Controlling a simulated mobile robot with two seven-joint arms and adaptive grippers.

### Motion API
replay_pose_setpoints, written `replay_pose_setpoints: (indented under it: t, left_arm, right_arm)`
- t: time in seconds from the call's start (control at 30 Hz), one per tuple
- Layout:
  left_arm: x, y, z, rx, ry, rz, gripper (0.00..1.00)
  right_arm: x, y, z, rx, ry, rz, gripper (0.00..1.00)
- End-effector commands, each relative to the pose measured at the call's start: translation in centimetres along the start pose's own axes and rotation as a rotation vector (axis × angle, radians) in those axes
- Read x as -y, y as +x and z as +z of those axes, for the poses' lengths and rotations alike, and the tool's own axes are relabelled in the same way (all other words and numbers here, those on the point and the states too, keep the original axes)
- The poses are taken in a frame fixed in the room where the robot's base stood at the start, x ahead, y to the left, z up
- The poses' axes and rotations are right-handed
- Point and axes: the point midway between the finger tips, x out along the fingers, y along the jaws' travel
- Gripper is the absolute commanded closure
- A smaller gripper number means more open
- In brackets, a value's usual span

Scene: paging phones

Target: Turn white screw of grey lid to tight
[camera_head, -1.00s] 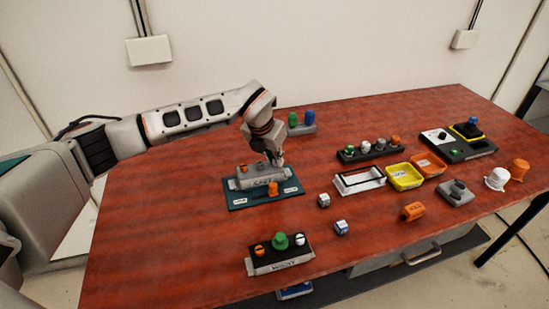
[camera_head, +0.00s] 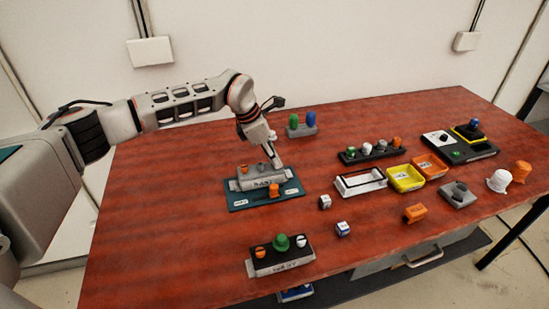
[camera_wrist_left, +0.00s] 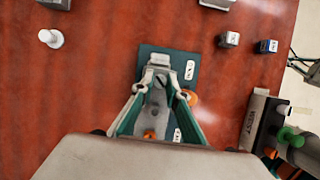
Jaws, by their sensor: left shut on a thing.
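The grey lid (camera_head: 248,184) sits on a teal board (camera_head: 236,206) at the left middle of the table. An orange screw (camera_head: 242,169) shows at its left end and a grey knob (camera_head: 262,168) near its middle. My left gripper (camera_head: 278,163) points down at the lid's right end, shut on the white screw, which its fingers hide. In the left wrist view, the fingertips (camera_wrist_left: 159,80) meet over the lid's far end, with the orange screw (camera_wrist_left: 149,134) at the near end. My right gripper is not in view.
An orange knob (camera_head: 274,190) stands on the board in front of the lid. A white peg (camera_wrist_left: 50,38) stands behind the gripper. Two small cubes (camera_head: 325,202) (camera_head: 343,229) lie to the right. A black block with screws (camera_head: 283,262) is in front; trays (camera_head: 405,178) are farther right.

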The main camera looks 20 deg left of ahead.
Motion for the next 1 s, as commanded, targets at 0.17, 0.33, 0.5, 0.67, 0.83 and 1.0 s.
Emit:
replay_pose_setpoints:
  t: [0.17, 0.33, 0.5, 0.67, 0.83, 1.0]
  left_arm:
    - [-0.2, -0.1, 0.1, -0.001, 0.153, -0.063, 1.00]
    - [-0.3, 0.0, 0.1, -0.001, 0.300, -0.125, 1.00]
    - [-0.3, 0.1, 0.1, -0.002, 0.435, -0.181, 1.00]
    - [-0.4, 0.1, 0.1, -0.002, 0.540, -0.224, 1.00]
    - [-0.4, 0.1, 0.2, -0.002, 0.623, -0.259, 1.00]
    - [-0.4, 0.1, 0.1, -0.002, 0.673, -0.280, 1.00]
  right_arm:
    - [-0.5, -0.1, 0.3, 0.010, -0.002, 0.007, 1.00]
    - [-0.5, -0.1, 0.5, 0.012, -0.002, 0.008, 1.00]
    - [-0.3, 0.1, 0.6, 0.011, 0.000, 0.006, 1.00]
    - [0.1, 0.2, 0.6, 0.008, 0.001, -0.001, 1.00]
    - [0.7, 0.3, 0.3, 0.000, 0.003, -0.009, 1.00]
    - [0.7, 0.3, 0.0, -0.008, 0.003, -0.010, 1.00]
